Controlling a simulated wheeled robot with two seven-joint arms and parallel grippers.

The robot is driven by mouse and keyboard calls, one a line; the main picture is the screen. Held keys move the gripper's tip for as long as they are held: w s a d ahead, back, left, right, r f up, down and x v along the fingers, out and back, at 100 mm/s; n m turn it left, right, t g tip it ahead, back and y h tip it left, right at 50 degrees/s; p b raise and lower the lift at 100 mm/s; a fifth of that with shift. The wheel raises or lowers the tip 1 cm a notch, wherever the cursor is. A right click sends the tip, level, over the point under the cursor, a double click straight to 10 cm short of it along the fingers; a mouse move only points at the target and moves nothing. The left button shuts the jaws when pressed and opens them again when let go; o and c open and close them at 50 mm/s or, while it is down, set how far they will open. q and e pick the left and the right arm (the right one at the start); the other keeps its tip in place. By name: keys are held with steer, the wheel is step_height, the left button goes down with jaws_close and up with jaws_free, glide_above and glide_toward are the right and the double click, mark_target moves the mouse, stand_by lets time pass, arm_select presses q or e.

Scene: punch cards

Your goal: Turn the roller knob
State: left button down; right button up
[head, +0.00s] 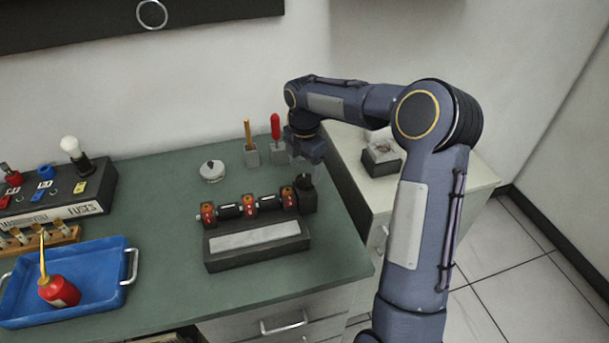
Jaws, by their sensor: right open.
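The roller device (257,262) is a dark block with a pale strip across its sloped front. Along its back runs a shaft with black rollers (230,212) and red-and-orange wheels. A dark knob-like part (308,201) is at the right end of the shaft. My right gripper (304,176) points down over that right end, open, with its fingers close to the dark part. I cannot tell whether they touch it or are around it. The fingers are small and partly merge with the dark part. My left gripper is out of view.
A round grey lidded piece (212,171) and holders with a wooden-handled tool (248,135) and a red-handled tool (275,128) stand behind the device. A blue tray (105,252) with a red oil can (59,290) and a fuse panel (52,212) are left. Bench space in front is clear.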

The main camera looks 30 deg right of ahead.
mark_target(305, 180)
steer(key=shift+r, duration=2.2)
steer(key=shift+s+r, duration=0.15)
steer(key=shift+s, duration=0.05)
steer(key=s+a+r+m+t+y, duration=0.1)
steer(key=s+a+r+m+t, duration=0.1)
steer(key=s+m, duration=0.5)
steer(key=s+a+r+m+t+y, duration=0.1)
steer(key=s+a+m, duration=0.4)
steer(key=s, duration=1)
steer(key=r+m+t, duration=0.1)
steer(key=m, duration=0.2)
steer(key=shift+s+a+r+m, duration=0.15)
steer(key=shift+s+r+m, duration=0.15)
steer(key=shift+r, duration=0.05)
steer(key=s+a+f+m, duration=0.1)
steer(key=s+m, duration=0.1)
steer(key=s+a+f+m+t+y, duration=0.1)
steer(key=s+m, duration=0.1)
steer(key=s+a+f+m, duration=0.1)
steer(key=s+m, duration=0.1)
steer(key=shift+s+a+f+t+y, duration=0.25)
steer(key=shift+a+f+t+y, duration=0.05)
steer(key=shift+a+f+y, duration=0.1)
steer(key=shift+c, duration=0.3)
